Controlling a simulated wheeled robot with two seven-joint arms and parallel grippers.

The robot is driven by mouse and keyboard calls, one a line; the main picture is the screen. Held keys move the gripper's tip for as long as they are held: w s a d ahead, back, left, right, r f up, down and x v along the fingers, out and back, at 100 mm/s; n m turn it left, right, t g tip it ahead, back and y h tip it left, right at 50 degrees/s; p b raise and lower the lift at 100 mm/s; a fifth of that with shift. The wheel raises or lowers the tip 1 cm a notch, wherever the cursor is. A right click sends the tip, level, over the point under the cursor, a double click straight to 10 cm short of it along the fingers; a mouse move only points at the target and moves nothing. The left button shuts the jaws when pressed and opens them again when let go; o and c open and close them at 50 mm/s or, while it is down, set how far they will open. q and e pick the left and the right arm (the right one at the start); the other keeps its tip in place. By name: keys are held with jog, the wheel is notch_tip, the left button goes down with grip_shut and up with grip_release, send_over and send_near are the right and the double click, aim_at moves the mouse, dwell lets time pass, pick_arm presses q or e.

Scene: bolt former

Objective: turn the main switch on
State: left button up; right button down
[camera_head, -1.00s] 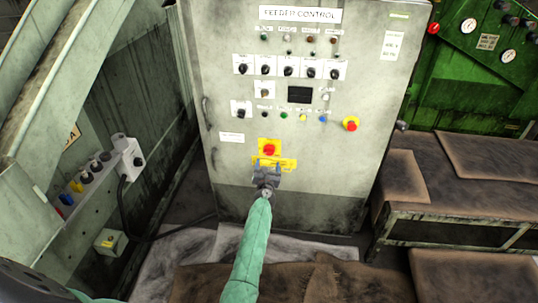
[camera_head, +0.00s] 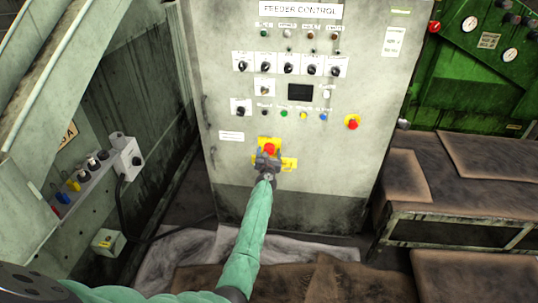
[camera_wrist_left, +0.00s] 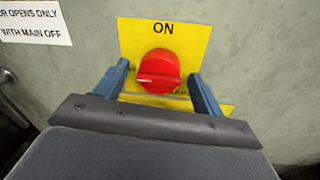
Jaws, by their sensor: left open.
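The main switch is a red rotary knob (camera_head: 269,148) on a yellow plate (camera_head: 290,164), low on the front of the feeder control cabinet (camera_head: 230,165). In the left wrist view the red knob (camera_wrist_left: 158,72) sits under the word ON on the yellow plate (camera_wrist_left: 135,35). The knob's grip ridge lies about level across it. My left gripper (camera_head: 268,155) is open in front of the knob. Its blue-grey fingers (camera_wrist_left: 158,84) stand to the left and right of the knob, with gaps on both sides. My right gripper is not in view.
A red emergency button (camera_head: 352,122) on yellow sits up and right of the switch. Rows of black selector knobs (camera_head: 288,69) are above. A side panel with sockets (camera_head: 90,170) stands left; a bench (camera_head: 450,225) stands right.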

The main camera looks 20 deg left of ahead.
pick_arm(q)
jog(key=c, duration=0.9)
jog(key=shift+c, duration=0.2)
